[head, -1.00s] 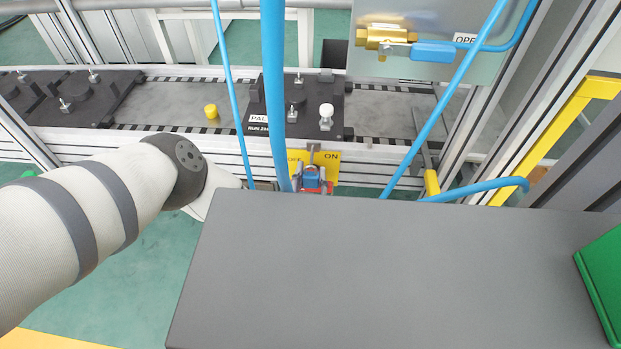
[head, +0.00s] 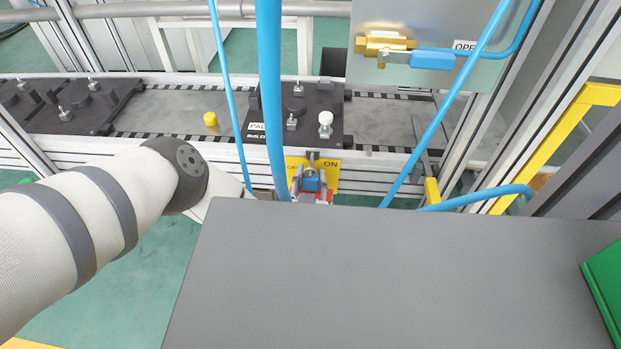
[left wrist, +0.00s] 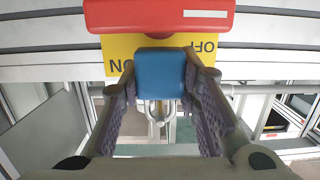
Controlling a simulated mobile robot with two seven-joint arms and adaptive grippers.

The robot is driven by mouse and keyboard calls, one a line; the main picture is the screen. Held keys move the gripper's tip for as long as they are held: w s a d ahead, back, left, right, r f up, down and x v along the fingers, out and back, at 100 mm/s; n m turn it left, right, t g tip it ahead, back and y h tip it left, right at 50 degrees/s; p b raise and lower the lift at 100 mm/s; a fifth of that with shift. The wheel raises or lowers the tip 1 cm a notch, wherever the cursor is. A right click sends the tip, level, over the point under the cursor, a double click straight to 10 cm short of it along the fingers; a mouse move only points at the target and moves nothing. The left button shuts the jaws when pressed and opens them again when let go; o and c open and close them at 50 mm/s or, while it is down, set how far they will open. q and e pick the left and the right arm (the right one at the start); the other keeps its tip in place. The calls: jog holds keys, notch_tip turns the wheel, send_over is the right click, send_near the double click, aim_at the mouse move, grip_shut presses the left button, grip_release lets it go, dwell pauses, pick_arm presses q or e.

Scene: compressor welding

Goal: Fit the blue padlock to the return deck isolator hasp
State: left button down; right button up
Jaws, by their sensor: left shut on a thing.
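The blue padlock (head: 312,183) is between the fingers of my left gripper (left wrist: 160,78), in front of the yellow ON/OFF plate (head: 328,166). In the left wrist view the padlock (left wrist: 160,72) fills the gap between both fingertips, and its metal shackle (left wrist: 158,108) shows below its body. A red part (left wrist: 160,15) with a white label lies just above it in that view, overlapping the yellow plate (left wrist: 120,52). Whether the shackle passes through a hasp hole cannot be told. My right gripper is not seen.
A grey box-like surface (head: 380,270) fills the lower middle of the head view. Blue hoses (head: 270,90) hang in front of the conveyor (head: 180,108), which carries a dark pallet (head: 298,112). A panel with a brass valve (head: 385,42) is at upper right.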

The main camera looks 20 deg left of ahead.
pick_arm(q)
jog(key=shift+w+r, duration=0.1)
jog(key=shift+r, duration=0.05)
jog(key=c, duration=1.1)
grip_release()
jog(key=shift+s, duration=0.3)
jog(key=v, duration=1.1)
jog(key=shift+s, duration=0.25)
